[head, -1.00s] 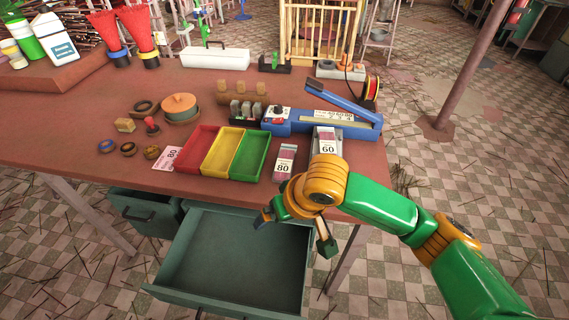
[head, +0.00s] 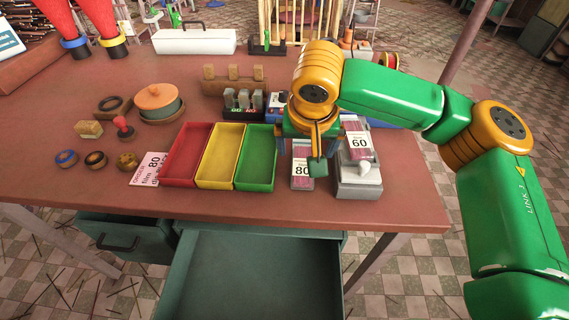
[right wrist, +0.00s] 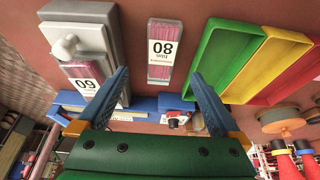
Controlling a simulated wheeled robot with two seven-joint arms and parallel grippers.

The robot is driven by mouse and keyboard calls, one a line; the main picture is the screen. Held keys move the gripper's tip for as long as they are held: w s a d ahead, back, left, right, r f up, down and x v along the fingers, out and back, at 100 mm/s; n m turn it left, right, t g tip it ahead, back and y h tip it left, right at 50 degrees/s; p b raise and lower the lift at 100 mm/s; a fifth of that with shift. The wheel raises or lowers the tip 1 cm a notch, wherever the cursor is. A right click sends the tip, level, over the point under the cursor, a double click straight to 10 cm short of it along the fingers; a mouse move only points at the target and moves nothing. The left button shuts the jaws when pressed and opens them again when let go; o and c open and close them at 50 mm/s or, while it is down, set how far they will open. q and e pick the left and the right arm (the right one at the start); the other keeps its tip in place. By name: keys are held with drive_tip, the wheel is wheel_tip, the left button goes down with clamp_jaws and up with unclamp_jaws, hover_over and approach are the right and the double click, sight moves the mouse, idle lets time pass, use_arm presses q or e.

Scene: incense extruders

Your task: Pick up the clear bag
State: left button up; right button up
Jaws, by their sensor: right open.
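A clear bag of pinkish sticks with a white "80" label (head: 302,162) lies on the table, right of the green tray; it also shows in the right wrist view (right wrist: 163,50). A second clear bag, labelled "60" (head: 358,140), lies on a grey device with a pale knob (head: 360,187). My right gripper (head: 308,146) is open and empty above the "80" bag and partly hides it in the head view. In the right wrist view its two blue fingers stand apart, with the "80" bag ahead between their tips. My left gripper is out of view.
Red (head: 188,152), yellow (head: 222,155) and green (head: 256,158) trays stand left of the "80" bag. The blue sealer (right wrist: 180,103) is behind, mostly hidden by my arm in the head view. An open drawer (head: 255,275) sticks out below the table's front edge.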

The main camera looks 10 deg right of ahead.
sight(303, 163)
drive_tip(key=shift+f, duration=0.6)
drive_tip(key=x, duration=0.6)
drive_tip(key=shift+w+f, duration=0.25)
drive_tip(key=shift+w, duration=0.1)
drive_tip(key=shift+r, duration=0.1)
drive_tip(key=c, duration=1.5)
